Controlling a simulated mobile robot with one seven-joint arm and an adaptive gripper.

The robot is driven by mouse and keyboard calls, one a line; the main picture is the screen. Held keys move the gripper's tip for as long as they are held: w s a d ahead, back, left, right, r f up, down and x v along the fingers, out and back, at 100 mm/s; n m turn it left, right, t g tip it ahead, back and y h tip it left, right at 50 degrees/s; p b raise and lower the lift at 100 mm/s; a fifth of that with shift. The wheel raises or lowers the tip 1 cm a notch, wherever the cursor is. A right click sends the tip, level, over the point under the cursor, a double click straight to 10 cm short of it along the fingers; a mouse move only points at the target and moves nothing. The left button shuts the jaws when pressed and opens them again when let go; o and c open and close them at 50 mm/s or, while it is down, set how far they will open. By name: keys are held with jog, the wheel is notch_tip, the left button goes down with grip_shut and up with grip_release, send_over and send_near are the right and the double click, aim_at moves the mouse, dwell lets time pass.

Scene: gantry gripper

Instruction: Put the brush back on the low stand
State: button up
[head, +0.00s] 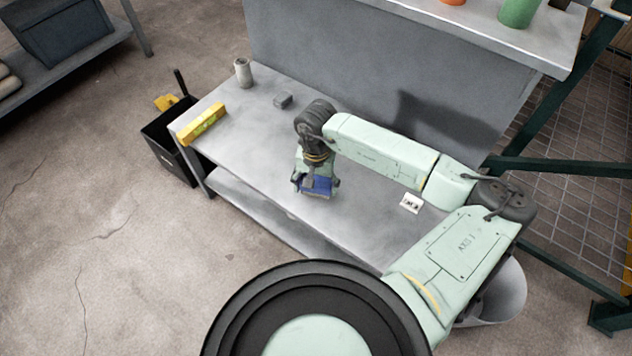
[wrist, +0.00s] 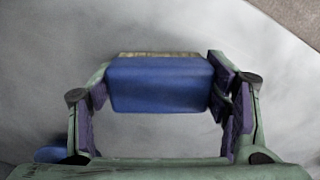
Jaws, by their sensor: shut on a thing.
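The brush has a blue block body (wrist: 160,85) with a pale tan strip along its far edge in the wrist view. In the head view its blue part (head: 320,184) shows below my wrist. My gripper (head: 315,181) is shut on it, with purple finger pads at its left and right ends. The low stand (head: 262,150) is a grey metal table with a lower shelf. The brush is over the middle of its top, near the front edge. I cannot tell whether it touches the top.
A taller grey bench (head: 355,75) rises behind. A black bin (head: 170,148) stands at the left end.

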aim_at(316, 182)
jog(key=shift+f, duration=0.2)
jog(key=o, duration=1.3)
notch_tip(316, 182, up, 12)
jog(key=shift+r+b, duration=0.25)
jog(key=shift+b, duration=0.6)
